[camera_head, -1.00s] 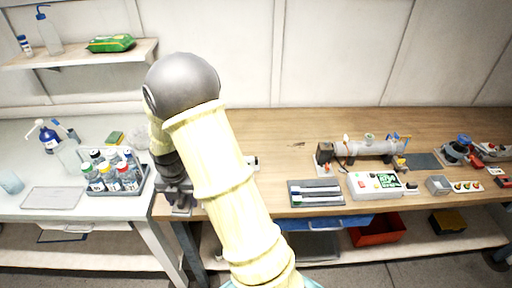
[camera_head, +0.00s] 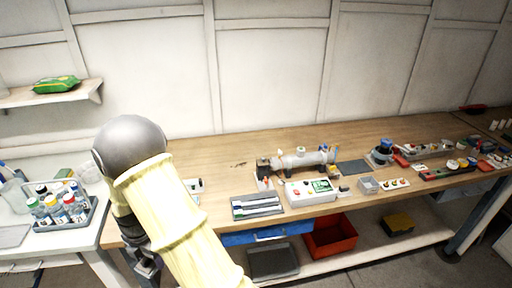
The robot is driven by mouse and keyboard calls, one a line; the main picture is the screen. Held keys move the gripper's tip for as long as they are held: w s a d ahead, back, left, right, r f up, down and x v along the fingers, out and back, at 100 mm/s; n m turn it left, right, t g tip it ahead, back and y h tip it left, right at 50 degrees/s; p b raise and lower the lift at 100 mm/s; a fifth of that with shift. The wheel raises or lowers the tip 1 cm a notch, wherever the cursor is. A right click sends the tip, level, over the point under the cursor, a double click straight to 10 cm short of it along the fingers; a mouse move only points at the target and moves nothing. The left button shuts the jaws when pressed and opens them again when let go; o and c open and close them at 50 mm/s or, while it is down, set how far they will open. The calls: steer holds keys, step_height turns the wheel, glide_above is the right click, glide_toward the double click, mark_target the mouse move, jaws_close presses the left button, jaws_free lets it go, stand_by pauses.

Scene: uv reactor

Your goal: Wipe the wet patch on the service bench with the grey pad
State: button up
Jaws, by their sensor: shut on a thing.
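The service bench (camera_head: 215,150) is the long wooden-topped bench across the middle and right. A small dark mark (camera_head: 238,164) lies on its top behind the slotted tray; I cannot tell whether it is the wet patch. No other wet area shows clearly. My gripper (camera_head: 148,268) is at the lower left, beside my yellow arm, in front of the bench's left end. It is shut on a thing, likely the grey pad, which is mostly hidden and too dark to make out.
A grey slotted tray (camera_head: 257,207), a white control box (camera_head: 309,193) and a tube reactor (camera_head: 305,160) stand along the bench. A bottle rack (camera_head: 72,216) is on the white left bench. Bare wood lies behind the tray. A red bin (camera_head: 332,238) is on the lower shelf.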

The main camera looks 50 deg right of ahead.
mark_target(156, 270)
steer(key=shift+s+f+m, duration=0.3)
steer(key=shift+f+m, duration=0.3)
steer(key=shift+m, duration=0.4)
step_height(156, 270, down, 5)
steer(key=m, duration=0.8)
steer(key=shift+s, duration=0.15)
step_height(156, 270, down, 7)
steer(key=m, duration=1.1)
steer(key=shift+s+d+r+m, duration=0.15)
steer(key=shift+s+m, duration=0.2)
steer(key=shift+m, duration=0.05)
